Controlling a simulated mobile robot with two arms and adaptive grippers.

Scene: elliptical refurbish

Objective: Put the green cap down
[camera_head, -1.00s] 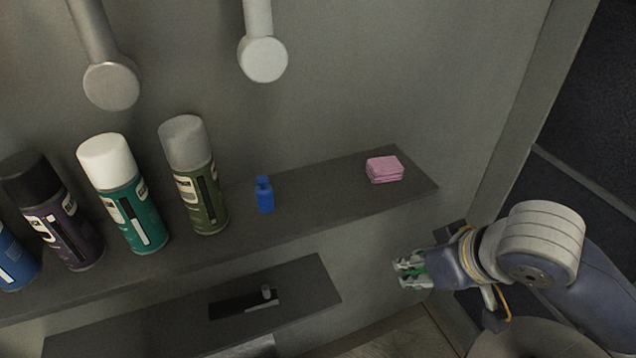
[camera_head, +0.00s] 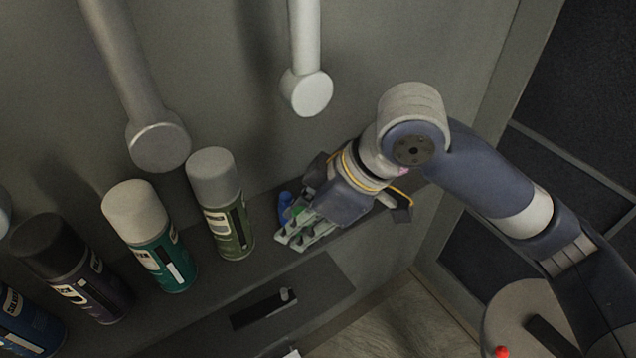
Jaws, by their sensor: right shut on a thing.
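My right gripper (camera_head: 292,233) is over the upper shelf, between the olive-green spray can and the shelf's right end. It is shut on the green cap (camera_head: 299,210), of which only a small patch shows between the fingers. I cannot tell whether the cap touches the shelf (camera_head: 265,232). A small blue bottle (camera_head: 284,204) stands just behind and left of the fingers, partly hidden by them. My left gripper is not in view.
An olive-green can with a grey cap (camera_head: 222,205), a teal can (camera_head: 150,235) and darker cans stand along the shelf to the left. A lower shelf (camera_head: 325,285) holds a black object (camera_head: 263,308). Two pipes (camera_head: 306,60) hang above. The pink block is almost hidden behind my arm.

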